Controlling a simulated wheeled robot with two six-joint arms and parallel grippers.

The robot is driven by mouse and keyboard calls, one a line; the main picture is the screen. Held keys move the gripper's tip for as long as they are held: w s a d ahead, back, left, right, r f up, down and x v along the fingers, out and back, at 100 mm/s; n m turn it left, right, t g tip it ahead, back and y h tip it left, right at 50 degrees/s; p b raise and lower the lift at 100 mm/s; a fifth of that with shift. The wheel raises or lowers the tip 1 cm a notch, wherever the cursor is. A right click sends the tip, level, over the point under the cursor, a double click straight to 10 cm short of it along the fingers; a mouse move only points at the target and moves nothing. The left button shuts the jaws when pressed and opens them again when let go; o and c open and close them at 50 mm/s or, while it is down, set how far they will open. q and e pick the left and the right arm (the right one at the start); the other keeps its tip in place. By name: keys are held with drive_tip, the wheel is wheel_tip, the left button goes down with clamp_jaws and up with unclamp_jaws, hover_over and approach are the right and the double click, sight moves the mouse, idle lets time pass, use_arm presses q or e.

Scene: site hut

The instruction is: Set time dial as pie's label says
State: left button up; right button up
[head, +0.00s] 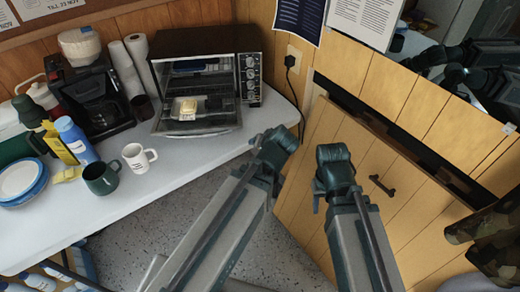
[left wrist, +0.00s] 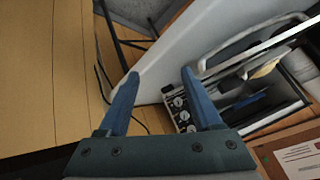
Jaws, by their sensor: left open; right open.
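The toaster oven (head: 207,128) stands on the counter with its door folded down. Its control panel (head: 251,72) has several round dials in a column on the right; their settings are too small to read. In the left wrist view the dials (left wrist: 180,102) show beyond the fingertips. A small pale-yellow packet, seemingly the pie (head: 187,108), is at the oven's opening; its label is not readable. My left gripper (left wrist: 161,74) is open and empty, in front of and below the panel in the head view. My right gripper (head: 334,165) is open and empty before the wooden cabinet.
A coffee maker (head: 98,97), paper rolls (head: 138,52), a white mug (head: 138,157), a dark green mug (head: 101,178) and stacked plates (head: 20,182) stand left on the counter. A power cord (head: 292,85) hangs right of the oven. Counter in front of the oven is mostly clear.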

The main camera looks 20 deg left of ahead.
use_arm(q)
drive_tip(key=shift+s+d, duration=0.35)
drive_tip(key=shift+s, duration=0.35)
use_arm(e)
drive_tip(key=shift+s+r, duration=0.25)
drive_tip(key=shift+s, duration=0.05)
